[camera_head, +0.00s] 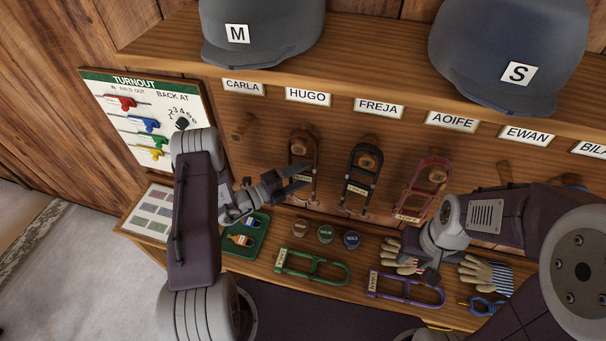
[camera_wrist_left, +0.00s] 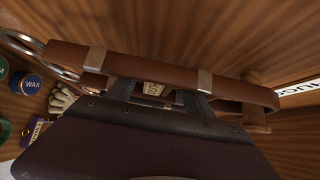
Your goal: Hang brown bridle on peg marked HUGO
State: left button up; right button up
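The brown bridle (camera_head: 302,177) hangs upright below the HUGO label (camera_head: 307,96), with its upper loop around the wooden HUGO peg (camera_head: 301,144). In the left wrist view, the brown bridle (camera_wrist_left: 150,64) spans the picture, with the peg (camera_wrist_left: 255,113) inside its loop end at right. My left gripper (camera_head: 300,182) is beside the bridle's lower part, its two fingers apart. In the left wrist view the bridle's name tag (camera_wrist_left: 153,89) shows between the fingers; contact is unclear. My right gripper (camera_head: 425,276) points down by the gloves; its fingertips are not clear.
A black bridle (camera_head: 359,179) and a red bridle (camera_head: 425,190) hang to the right. Green (camera_head: 313,267) and purple (camera_head: 406,289) bridles lie on the bench with tins and gloves (camera_head: 486,275). The CARLA peg (camera_head: 240,127) is bare. Helmets stand on the shelf above.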

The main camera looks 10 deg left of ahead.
pick_arm(q)
jog(key=shift+s+f, duration=0.1)
jog(key=shift+s+a, duration=0.1)
jog(key=shift+a, duration=0.1)
jog(key=b+v, duration=0.3)
jog(key=v, duration=0.5)
jog(key=shift+s+a, duration=0.2)
jog(key=shift+a, duration=0.05)
